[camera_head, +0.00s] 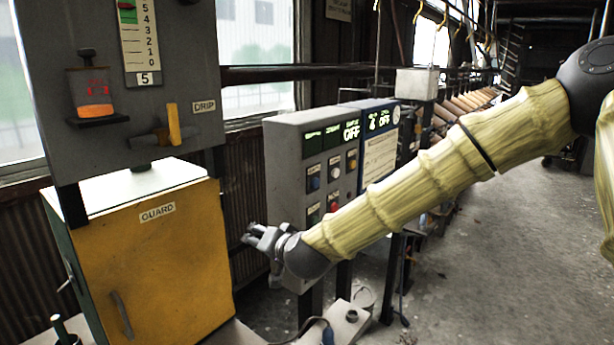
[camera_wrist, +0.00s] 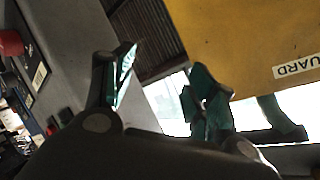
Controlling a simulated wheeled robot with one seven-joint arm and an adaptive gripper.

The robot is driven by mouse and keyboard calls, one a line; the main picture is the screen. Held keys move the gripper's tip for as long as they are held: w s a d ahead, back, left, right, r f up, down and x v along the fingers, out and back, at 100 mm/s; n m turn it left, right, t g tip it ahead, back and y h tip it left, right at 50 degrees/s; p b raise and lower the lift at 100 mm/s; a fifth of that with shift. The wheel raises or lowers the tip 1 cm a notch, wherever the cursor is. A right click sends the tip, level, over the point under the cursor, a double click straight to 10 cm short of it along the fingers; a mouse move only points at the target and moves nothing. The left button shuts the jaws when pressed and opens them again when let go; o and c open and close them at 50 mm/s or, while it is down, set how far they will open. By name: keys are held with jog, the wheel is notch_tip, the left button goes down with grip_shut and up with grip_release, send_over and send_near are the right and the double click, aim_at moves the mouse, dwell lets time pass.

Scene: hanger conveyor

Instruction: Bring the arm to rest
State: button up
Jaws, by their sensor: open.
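My arm reaches from the upper right of the head view in a pale yellow ribbed sleeve. My gripper (camera_head: 258,238) is at its end, in front of the grey control panel (camera_head: 285,150) and to the right of the yellow guard box (camera_head: 160,265). In the wrist view my gripper (camera_wrist: 160,90) shows two fingers spread apart with nothing between them. The yellow guard box (camera_wrist: 235,45) lies beyond the right finger. A grey panel side with a red button (camera_wrist: 12,42) is at the left. I cannot tell whether the gripper touches the panel.
A grey drip panel (camera_head: 185,60) with a lever stands above the guard box. A second panel (camera_head: 378,135) with a display stands behind my forearm. A low bracket (camera_head: 345,322) and a cable are below my gripper. Clear floor (camera_head: 500,270) lies at the right.

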jog(key=s+d+f+g+h, duration=0.15)
jog(key=s+d+f, duration=0.3)
jog(key=f, duration=0.65)
jog(key=s+d+f+n+g+h, duration=0.15)
jog(key=s+d+f, duration=0.35)
jog(key=f, duration=0.6)
jog(key=s+d+f+m+g, duration=0.1)
jog(key=s+d+f+g, duration=0.15)
jog(key=s+f, duration=0.65)
jog(key=s+d+f+g+h, duration=0.1)
jog(key=s+d+f+g, duration=0.1)
jog(key=s+d+f, duration=0.4)
jog(key=s+d+f+n+g+h, duration=0.1)
jog(key=s+d+f, duration=0.5)
jog(key=s, duration=0.6)
jog(key=s+d+f+g+h, duration=0.2)
jog(key=s+d+f+g, duration=0.1)
jog(key=s+d+f, duration=0.4)
jog(key=s+d, duration=0.2)
jog(key=s, duration=0.1)
jog(key=shift+d+n+b, duration=0.15)
jog(key=shift+n+b, duration=0.2)
